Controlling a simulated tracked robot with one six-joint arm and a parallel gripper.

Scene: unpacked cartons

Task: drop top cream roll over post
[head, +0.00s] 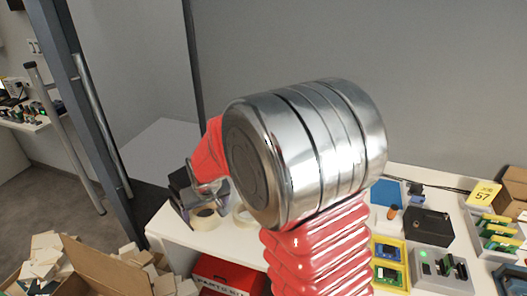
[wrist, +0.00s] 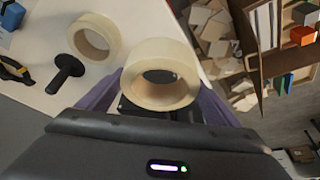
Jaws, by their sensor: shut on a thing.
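My gripper (wrist: 158,100) is shut on a cream roll (wrist: 160,92), seen close up between its purple fingers in the wrist view. The held roll's hole faces the camera. A second cream roll (wrist: 77,42) lies on the white table to its left. A black post (wrist: 66,71) with a round end stands below that second roll, apart from the held roll. In the head view, my gripper (head: 190,200) is at the table's left end, partly hidden by my arm. The held roll (head: 207,221) and the second roll (head: 239,219) show there in part; the post is hidden.
The white table (head: 175,230) has a blue box, a black case (head: 428,227) and circuit boards on its right side. An open carton (head: 110,270) with many small boxes stands at the lower left. A red parts box (head: 228,277) sits below the tabletop. Yellow-handled pliers (wrist: 14,68) lie left of the post.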

